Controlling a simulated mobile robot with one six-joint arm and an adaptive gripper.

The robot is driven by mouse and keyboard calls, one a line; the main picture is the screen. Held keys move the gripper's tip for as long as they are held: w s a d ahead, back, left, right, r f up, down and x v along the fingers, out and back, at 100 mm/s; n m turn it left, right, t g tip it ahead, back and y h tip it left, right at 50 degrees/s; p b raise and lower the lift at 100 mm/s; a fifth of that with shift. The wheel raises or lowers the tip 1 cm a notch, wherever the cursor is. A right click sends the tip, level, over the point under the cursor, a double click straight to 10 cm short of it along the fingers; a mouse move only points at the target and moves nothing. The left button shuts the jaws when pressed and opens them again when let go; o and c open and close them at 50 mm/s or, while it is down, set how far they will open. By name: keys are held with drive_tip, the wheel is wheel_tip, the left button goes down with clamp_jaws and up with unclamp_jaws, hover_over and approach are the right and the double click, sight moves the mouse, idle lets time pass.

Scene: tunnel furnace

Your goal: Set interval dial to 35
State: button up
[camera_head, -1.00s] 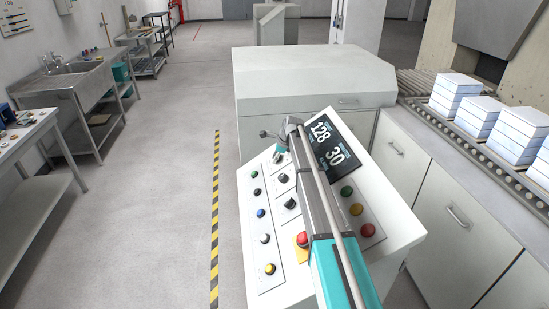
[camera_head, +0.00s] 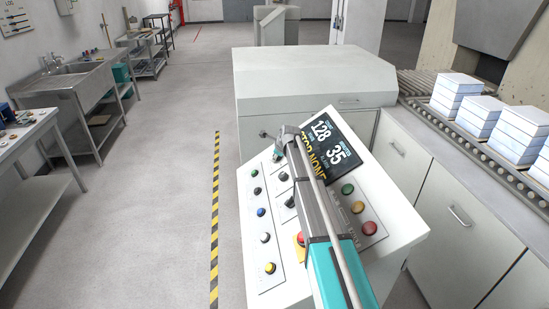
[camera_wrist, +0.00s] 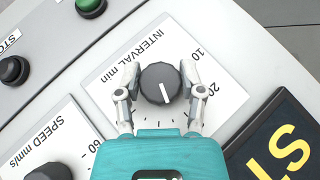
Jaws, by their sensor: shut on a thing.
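The interval dial (camera_wrist: 160,84) is a dark round knob with a white pointer line on a white plate marked "INTERVAL min". In the wrist view my gripper (camera_wrist: 160,82) has one finger on each side of the dial, shut on it. The dial's pointer is aimed downward in that view, past the 20 mark; the numbers below are hidden by the gripper's body.
The sloped control panel (camera_head: 275,284) carries several coloured buttons at left and right, and a red stop button (camera_head: 301,239). The speed dial (camera_wrist: 50,172) sits close by at lower left in the wrist view. A conveyor with white stacks (camera_head: 478,115) runs at right.

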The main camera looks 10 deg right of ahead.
drive_tip(key=o, duration=1.2)
drive_tip(key=shift+c, duration=0.2)
